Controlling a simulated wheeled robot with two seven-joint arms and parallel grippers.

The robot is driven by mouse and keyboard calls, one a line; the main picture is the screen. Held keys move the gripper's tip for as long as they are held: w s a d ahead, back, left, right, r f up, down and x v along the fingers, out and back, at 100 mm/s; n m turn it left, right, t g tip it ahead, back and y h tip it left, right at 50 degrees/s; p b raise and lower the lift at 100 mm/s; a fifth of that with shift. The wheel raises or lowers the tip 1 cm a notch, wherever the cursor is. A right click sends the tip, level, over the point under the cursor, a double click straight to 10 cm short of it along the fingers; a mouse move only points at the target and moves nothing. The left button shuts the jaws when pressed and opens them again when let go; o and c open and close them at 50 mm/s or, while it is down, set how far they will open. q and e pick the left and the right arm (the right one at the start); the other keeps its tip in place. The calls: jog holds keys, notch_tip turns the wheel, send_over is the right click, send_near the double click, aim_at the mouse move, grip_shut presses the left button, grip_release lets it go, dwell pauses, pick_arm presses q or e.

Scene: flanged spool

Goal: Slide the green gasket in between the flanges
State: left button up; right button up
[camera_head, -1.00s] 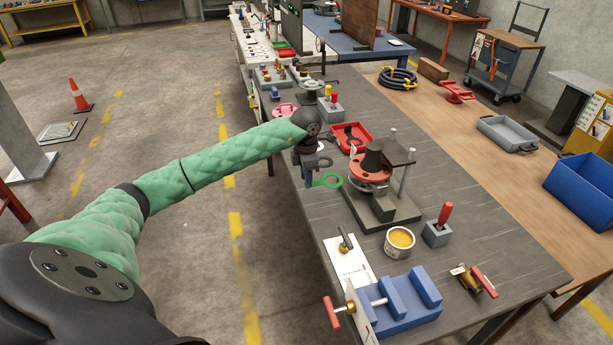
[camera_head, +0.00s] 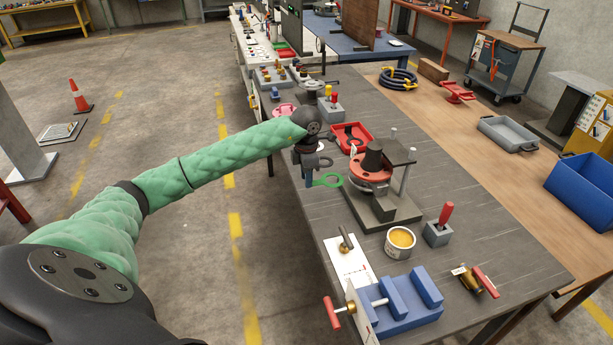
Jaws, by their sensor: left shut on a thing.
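The green gasket (camera_head: 328,181) is a flat ring with a tab. My left gripper (camera_head: 309,182) is shut on its tab and holds it at the left side of the spool stand. The flanged spool (camera_head: 370,170) has red-orange flanges and a dark cone-shaped top, and it sits on a dark stand (camera_head: 388,214) with upright posts. The gasket's ring points right toward the flanges; a small space seems to show between them. The gap between the flanges is hard to make out at this size. My right gripper is not in view.
A red tray (camera_head: 362,131) lies behind the spool. A tub of yellow paste (camera_head: 400,241), a grey block with a red handle (camera_head: 439,227) and a blue vise (camera_head: 405,303) stand in front. The bench right of the stand (camera_head: 490,215) is clear.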

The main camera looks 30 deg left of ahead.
pick_arm(q)
jog(key=shift+w+d+b, duration=0.35)
jog(key=shift+w+d, duration=0.4)
jog(key=shift+w, duration=0.1)
jog(key=w+d+b, duration=0.3)
jog(key=w+d, duration=0.4)
jog(key=w, duration=0.1)
jog(key=shift+w, duration=0.3)
dwell(1.0)
jog(key=shift+d, duration=0.15)
jog(key=shift+f+b, duration=0.5)
jog(key=shift+b, duration=0.2)
dwell(0.7)
jog(key=o, duration=0.9)
jog(key=shift+r+b, duration=1.45)
jog(key=shift+r, duration=2.4)
